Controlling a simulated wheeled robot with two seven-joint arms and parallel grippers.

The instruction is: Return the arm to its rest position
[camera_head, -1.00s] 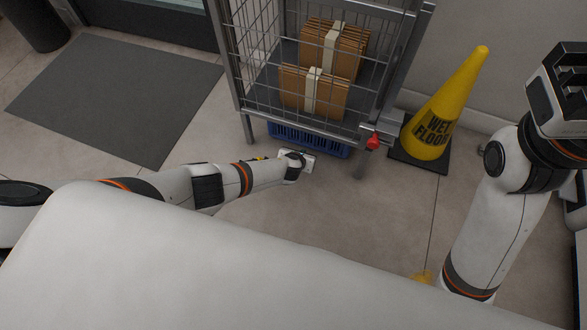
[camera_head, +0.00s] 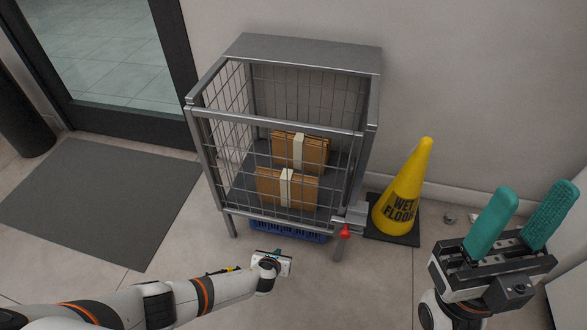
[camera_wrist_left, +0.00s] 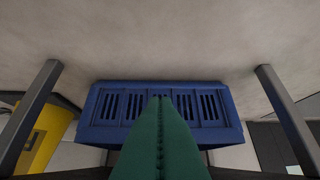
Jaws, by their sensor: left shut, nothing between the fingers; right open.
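My left arm reaches in from the lower left of the head view. Its gripper (camera_head: 277,253) is low in front of the wire cage cart, its fingers mostly hidden by the wrist. In the left wrist view its green fingers (camera_wrist_left: 160,100) are pressed together with nothing between them. They point toward a blue slotted crate (camera_wrist_left: 160,110) under the cart; I cannot tell the gap. My right gripper (camera_head: 537,190) is raised at the right of the head view, its two teal fingers apart and empty.
The wire cage cart (camera_head: 290,132) holds bundled brown boxes (camera_head: 300,150); a red knob (camera_head: 345,232) is at its front right corner. The blue crate's edge (camera_head: 290,232) shows beneath. A yellow wet-floor cone (camera_head: 405,195) stands right.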

